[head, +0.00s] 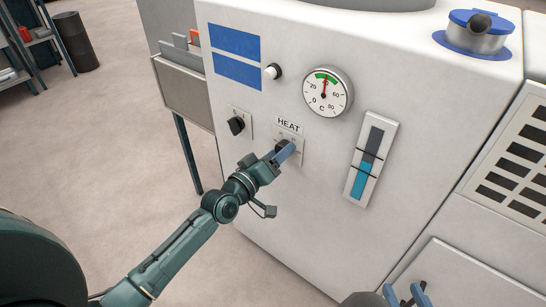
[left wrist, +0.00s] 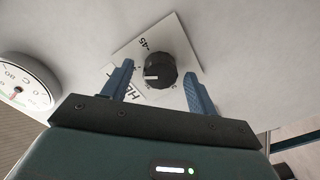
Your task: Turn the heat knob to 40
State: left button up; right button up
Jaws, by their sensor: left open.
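The black heat knob (left wrist: 162,68) sits on a white scale plate (left wrist: 134,52) under the HEAT label (head: 288,125). My left gripper (head: 284,152) is at the knob, its arm partly covering it. In the left wrist view, the open blue fingers of my left gripper (left wrist: 158,88) stand on either side of the knob, with a visible gap at each. A white mark shows on the knob's face; "45" is readable on the plate. The round gauge (head: 327,92) has its red needle near the top, around 40. My right gripper (head: 404,295) is low in the head view, its fingers apart.
A second black knob (head: 236,125) is left of the heat knob. A white push button (head: 271,72) and a blue level indicator (head: 370,160) are on the same panel. A lidded blue-rimmed port (head: 478,38) stands on top. Open floor lies left.

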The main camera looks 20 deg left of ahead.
pick_arm(q)
jog(key=p+v, duration=0.1)
jog(key=v, duration=1.2)
pick_arm(e)
jog(key=shift+s+d+r+m, duration=0.1)
jog(key=shift+d+r+m, duration=0.05)
jog(key=shift+r, duration=0.25)
jog(key=shift+s+d+r+m, duration=0.1)
jog(key=shift+r+m, duration=0.05)
jog(key=shift+r, duration=0.25)
pick_arm(q)
jog(key=s+d+m+g+y, duration=0.1)
jog(key=s+d+m, duration=0.25)
jog(key=s, duration=0.35)
jog(key=s+d+m+g+y, duration=0.1)
jog(key=s+d+m+g, duration=0.1)
jog(key=s+d+m, duration=0.3)
notch_tip(320, 180, up, 6)
jog(key=s+a+g+p, duration=0.1)
jog(key=a+g+p, duration=0.1)
jog(key=p, duration=1.7)
jog(key=shift+g+y, duration=0.4)
jog(key=shift+g, duration=0.3)
pick_arm(e)
jog(key=r+g, duration=0.2)
jog(key=r, duration=0.1)
jog(key=r+g+h, duration=0.1)
jog(key=shift+w+a+r, duration=0.1)
jog(key=shift+w+r, duration=0.15)
jog(key=shift+r, duration=0.15)
